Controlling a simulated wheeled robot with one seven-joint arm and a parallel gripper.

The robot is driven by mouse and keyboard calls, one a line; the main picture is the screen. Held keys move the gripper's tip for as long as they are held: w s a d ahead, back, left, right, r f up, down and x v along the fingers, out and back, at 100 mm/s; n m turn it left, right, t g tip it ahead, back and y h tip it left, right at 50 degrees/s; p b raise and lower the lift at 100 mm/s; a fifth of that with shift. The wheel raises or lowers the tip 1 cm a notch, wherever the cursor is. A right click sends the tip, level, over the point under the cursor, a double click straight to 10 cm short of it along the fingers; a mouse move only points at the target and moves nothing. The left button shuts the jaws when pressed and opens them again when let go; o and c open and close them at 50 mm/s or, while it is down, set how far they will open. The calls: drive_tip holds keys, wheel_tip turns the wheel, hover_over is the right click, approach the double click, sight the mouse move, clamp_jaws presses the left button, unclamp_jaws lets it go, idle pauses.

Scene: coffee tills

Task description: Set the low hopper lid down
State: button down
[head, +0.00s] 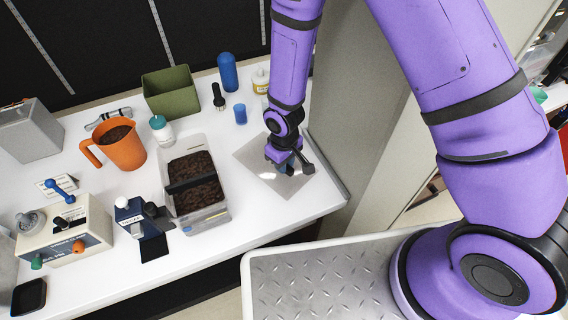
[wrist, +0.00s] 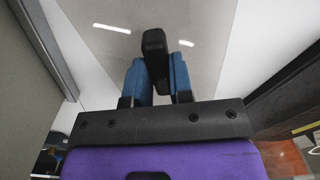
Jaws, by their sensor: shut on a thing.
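The hopper lid is a flat, clear greyish sheet (head: 254,156) at the right end of the white counter. It also shows in the wrist view (wrist: 108,48), with a dark handle (wrist: 154,42) standing up from it. My gripper (head: 286,166) is over the lid, its blue fingers (wrist: 156,72) shut on the handle from both sides. The lid looks level and at or very near the counter top; I cannot tell if it touches. The clear hopper (head: 203,220) stands to the left, uncovered, with dark beans and a black bar across it.
An orange jug (head: 125,152), a white bottle with a teal cap (head: 162,130), a green bin (head: 171,94) and a blue cylinder (head: 228,73) stand left and behind. A blue cup (head: 240,114) is near the lid. A grey panel (head: 357,110) borders the counter's right side.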

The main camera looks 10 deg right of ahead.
drive_tip(key=shift+r, duration=0.45)
drive_tip(key=c, duration=0.6)
unclamp_jaws()
drive_tip(key=shift+r, duration=4)
